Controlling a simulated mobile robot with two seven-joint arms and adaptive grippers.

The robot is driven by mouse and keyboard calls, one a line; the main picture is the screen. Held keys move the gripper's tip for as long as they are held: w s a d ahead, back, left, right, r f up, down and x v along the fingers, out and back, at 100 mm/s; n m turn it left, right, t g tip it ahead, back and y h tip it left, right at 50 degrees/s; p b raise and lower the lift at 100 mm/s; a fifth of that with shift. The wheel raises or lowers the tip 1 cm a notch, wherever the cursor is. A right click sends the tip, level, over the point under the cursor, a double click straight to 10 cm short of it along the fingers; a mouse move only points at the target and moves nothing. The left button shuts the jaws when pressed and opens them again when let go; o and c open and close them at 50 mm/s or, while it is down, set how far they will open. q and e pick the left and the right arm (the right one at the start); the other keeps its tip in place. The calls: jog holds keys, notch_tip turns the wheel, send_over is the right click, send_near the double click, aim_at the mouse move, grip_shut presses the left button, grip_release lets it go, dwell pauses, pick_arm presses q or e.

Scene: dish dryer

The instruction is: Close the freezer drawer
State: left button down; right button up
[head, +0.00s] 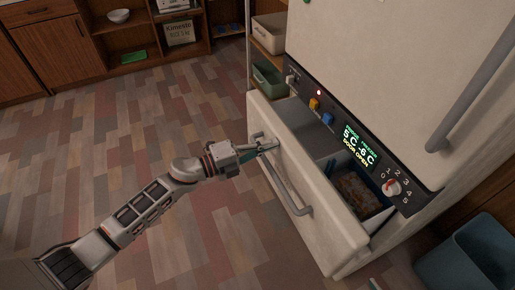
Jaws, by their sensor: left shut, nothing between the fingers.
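The white freezer drawer (318,221) is pulled out at the bottom of the fridge (370,70), and its inside shows. A box with orange-brown contents (358,193) sits in the drawer's right part; the left part looks empty. A grey bar handle (284,190) runs along the drawer front. The lit panel (358,146) reads "DOOR OPEN". My left gripper (271,145) is shut and empty at the upper left end of the drawer front, by the handle's end; I cannot tell whether it touches. My right gripper is not in view.
A blue-grey bin (468,258) stands on the floor right of the drawer. A shelf with a green bin (268,78) and a white bin (270,33) is left of the fridge. Wooden cabinets (58,50) line the back. The floor left of the drawer is clear.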

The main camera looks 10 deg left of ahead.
pick_arm(q)
jog(key=b+x, duration=0.2)
jog(key=x, duration=1.2)
jog(key=shift+w+d, duration=0.15)
jog(key=shift+d, duration=0.05)
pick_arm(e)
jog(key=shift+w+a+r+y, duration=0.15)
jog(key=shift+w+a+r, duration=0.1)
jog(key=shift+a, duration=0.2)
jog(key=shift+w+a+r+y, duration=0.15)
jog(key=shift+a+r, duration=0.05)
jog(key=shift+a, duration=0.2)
pick_arm(q)
jog(key=shift+r, duration=0.15)
